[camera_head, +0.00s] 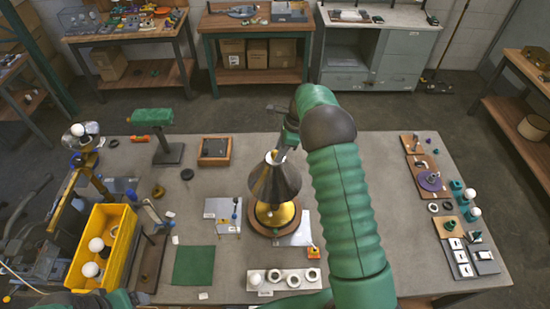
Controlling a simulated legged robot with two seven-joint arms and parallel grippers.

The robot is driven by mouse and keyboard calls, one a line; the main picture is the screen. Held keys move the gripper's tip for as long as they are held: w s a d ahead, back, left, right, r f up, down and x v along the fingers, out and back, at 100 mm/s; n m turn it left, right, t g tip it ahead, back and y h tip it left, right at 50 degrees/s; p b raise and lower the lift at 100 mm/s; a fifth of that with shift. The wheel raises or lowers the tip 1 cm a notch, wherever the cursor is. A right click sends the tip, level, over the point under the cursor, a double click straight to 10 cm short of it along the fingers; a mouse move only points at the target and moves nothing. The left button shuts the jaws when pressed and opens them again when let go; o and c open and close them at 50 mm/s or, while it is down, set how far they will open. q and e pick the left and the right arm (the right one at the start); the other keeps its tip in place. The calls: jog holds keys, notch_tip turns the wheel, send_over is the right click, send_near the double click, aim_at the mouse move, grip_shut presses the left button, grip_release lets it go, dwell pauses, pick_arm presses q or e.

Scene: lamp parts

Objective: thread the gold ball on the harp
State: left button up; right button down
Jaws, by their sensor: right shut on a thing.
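The lamp stands near the middle of the table, with a dark cone-shaped shade (275,181) over a gold base (273,214) on a round wooden foot. My right gripper (281,151) is at the top of the shade, pointing down, and is shut on a small gold ball (273,155). The ball is at the harp's top; the harp itself is hidden by the shade, and I cannot tell whether ball and thread touch. Green and dark parts of my left arm show at the bottom left edge; its fingers cannot be made out.
A yellow bin (121,247) with white bulbs stands at the left. A white tray (256,284) with rings and a bulb lies in front of the lamp. A green mat (193,265) lies left of it. Wooden boards with parts (429,181) line the right side.

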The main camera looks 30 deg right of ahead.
jog(key=m, duration=0.2)
jog(key=m+t, duration=0.1)
jog(key=m, duration=0.1)
jog(key=m+h, duration=0.1)
jog(key=m, duration=0.1)
jog(key=shift+s+a, duration=0.35)
jog(key=shift+a, duration=0.05)
jog(key=shift+m, duration=0.4)
jog(key=shift+h, duration=0.3)
jog(key=m, duration=0.3)
jog(key=shift+a+f+t+h, duration=0.1)
jog(key=shift+a+t+h, duration=0.25)
jog(key=shift+t+h, duration=0.05)
jog(key=c, duration=1.6)
grip_release()
jog(key=shift+s+m+h, duration=0.1)
jog(key=shift+m+h, duration=0.2)
jog(key=shift+m, duration=0.7)
jog(key=o, duration=0.6)
jog(key=shift+a, duration=0.1)
jog(key=shift+c, duration=0.2)
